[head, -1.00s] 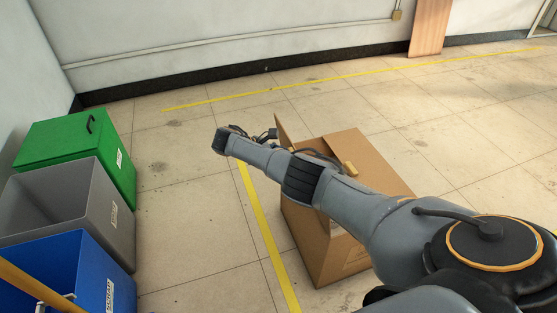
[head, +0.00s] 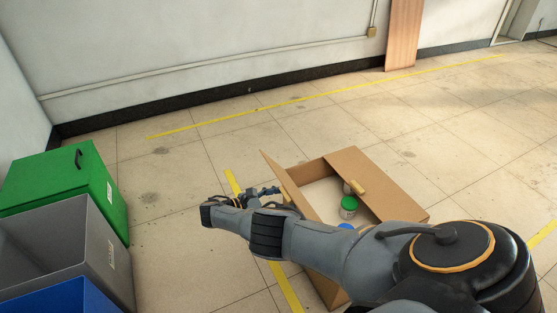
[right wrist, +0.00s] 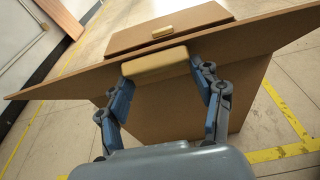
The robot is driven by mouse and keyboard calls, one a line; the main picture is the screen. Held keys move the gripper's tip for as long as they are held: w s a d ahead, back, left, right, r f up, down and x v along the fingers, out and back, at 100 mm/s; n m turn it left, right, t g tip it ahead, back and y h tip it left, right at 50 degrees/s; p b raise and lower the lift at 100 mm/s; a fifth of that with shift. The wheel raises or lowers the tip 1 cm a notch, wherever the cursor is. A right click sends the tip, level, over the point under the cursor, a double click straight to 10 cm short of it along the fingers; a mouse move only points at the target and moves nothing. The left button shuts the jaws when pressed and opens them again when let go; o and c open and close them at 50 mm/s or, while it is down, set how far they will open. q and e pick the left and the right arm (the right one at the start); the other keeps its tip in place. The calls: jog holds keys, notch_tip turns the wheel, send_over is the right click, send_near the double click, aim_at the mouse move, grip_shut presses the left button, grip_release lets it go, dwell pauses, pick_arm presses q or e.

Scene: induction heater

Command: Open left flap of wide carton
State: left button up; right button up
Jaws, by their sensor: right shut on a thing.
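The wide carton (head: 328,292) stands open on the floor, partly hidden behind my right arm in the head view. Its left flap (head: 270,168) is raised and leans outward to the left; it crosses the right wrist view as a broad brown panel (right wrist: 70,85). My right gripper (right wrist: 163,80) is shut on the tan handle block (right wrist: 155,64) of this flap. In the head view, the right gripper (head: 270,191) is at the flap's outer side. The right flap (head: 385,185) lies across the carton's right side with its own tan handle (head: 357,187). My left gripper is out of view.
Inside the carton are a green-lidded jar (head: 348,207) and a partly hidden blue item (head: 346,226). Green (head: 62,190), grey (head: 100,240) and blue (head: 75,300) bins stand at left. Floor beyond the carton is clear up to the wall.

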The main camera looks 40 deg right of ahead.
jog(key=shift+s+d+f, duration=0.25)
jog(key=o, duration=1.5)
jog(key=shift+o, duration=0.9)
jog(key=shift+d, duration=0.2)
jog(key=shift+w+a+r, duration=0.1)
jog(key=shift+w+a, duration=0.05)
jog(key=shift+a, duration=0.05)
jog(key=shift+r, duration=0.1)
jog(key=shift+r, duration=1.15)
jog(key=shift+a+r, duration=0.15)
jog(key=shift+r, duration=0.15)
jog(key=shift+d+r, duration=0.15)
jog(key=shift+r, duration=1.55)
jog(key=shift+d+r, duration=0.1)
jog(key=shift+r, duration=1.6)
